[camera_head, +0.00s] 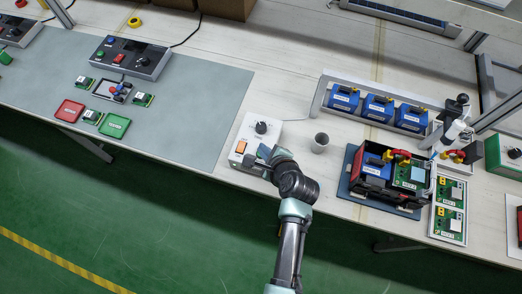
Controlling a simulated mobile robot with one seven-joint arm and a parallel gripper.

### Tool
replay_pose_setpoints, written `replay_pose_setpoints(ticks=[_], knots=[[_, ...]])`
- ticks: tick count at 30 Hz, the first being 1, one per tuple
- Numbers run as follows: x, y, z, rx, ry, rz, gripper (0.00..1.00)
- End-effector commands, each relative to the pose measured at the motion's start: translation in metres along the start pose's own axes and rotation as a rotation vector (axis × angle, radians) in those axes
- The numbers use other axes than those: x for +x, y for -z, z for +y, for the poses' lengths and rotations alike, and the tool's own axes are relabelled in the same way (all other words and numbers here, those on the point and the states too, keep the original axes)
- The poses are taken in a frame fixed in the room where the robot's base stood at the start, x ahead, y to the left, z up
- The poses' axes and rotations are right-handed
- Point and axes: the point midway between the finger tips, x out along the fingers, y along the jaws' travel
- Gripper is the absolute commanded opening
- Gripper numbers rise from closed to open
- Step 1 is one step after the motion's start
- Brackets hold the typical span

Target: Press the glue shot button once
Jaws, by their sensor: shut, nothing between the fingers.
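A white control box (267,119) stands near the front edge of the bench, with a black knob (261,127) on top and an orange switch (241,147) on its left part. My gripper (264,151) is shut and empty over the front right part of this box, just right of the orange switch. My gripper and wrist hide that part of the box, and I cannot make out the glue shot button. I cannot tell whether the fingertips touch the box. A white syringe-like dispenser (455,130) stands at the right.
A grey cup (320,143) stands close right of my wrist. Further right are a black case (368,180) with blue modules, a rack of blue modules (378,108) and green circuit boards (449,208). A grey mat (190,110) with small trays and a button panel lies left.

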Motion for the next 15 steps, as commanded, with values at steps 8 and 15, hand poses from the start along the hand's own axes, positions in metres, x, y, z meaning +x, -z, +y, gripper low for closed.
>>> replay_pose_setpoints(ticks=[8,15], knots=[[0.0001,0.0001,0.0001,0.0,0.0,0.0,0.0],[0.0049,0.0038,0.0038,0.002,-0.001,0.0,0.0]])
